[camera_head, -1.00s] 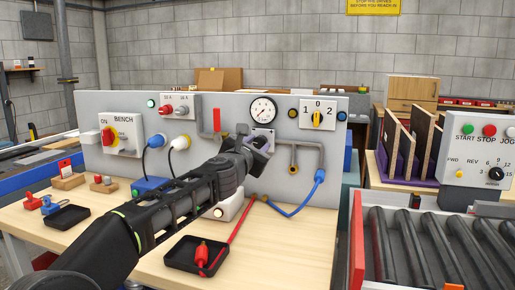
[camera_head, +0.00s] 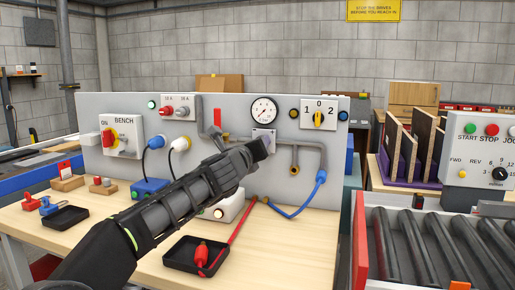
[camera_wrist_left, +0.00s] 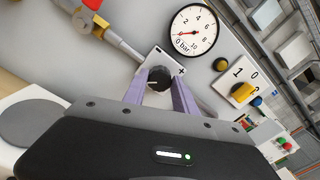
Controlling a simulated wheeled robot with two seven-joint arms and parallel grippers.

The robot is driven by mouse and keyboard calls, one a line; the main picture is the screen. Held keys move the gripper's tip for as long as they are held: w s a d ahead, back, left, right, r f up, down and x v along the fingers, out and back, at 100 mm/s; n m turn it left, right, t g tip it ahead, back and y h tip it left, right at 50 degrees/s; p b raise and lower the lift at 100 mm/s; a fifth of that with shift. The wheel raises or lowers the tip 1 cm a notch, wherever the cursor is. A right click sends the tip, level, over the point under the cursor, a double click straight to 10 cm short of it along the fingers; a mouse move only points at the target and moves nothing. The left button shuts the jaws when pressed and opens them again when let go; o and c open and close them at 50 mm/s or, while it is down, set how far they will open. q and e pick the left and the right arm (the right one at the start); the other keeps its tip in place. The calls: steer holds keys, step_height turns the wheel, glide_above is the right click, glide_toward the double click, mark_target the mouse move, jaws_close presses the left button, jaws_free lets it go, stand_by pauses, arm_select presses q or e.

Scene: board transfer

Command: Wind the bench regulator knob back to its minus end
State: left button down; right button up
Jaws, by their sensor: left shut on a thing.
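The regulator knob (camera_wrist_left: 158,77) is dark and round, on a pale plate marked minus and plus (camera_wrist_left: 172,62) in the left wrist view. My left gripper (camera_wrist_left: 160,92) is shut on the knob, one purple finger on each side. In the head view, my left gripper (camera_head: 262,148) reaches the bench panel just below the gauge and hides the knob; part of the plate (camera_head: 263,134) shows above it. The round white gauge (camera_head: 263,109) is above the plate. In the left wrist view, the gauge (camera_wrist_left: 194,31) has its red hand near the 0 end. My right gripper is not in view.
A grey pipe (camera_head: 308,148) with a brass fitting runs right of my gripper. A yellow selector switch (camera_head: 319,117) is to its upper right. A black tray (camera_head: 196,255) with a red part lies on the bench. A roller conveyor (camera_head: 428,245) stands at the right.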

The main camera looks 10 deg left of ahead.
arm_select(q)
steer(key=shift+f+n, duration=0.1)
steer(key=shift+n, duration=0.4)
steer(key=c, duration=1)
jaws_free()
steer(key=s+b, duration=0.2)
steer(key=s, duration=0.5)
steer(key=shift+s+a, duration=0.25)
steer(key=shift+s, duration=0.15)
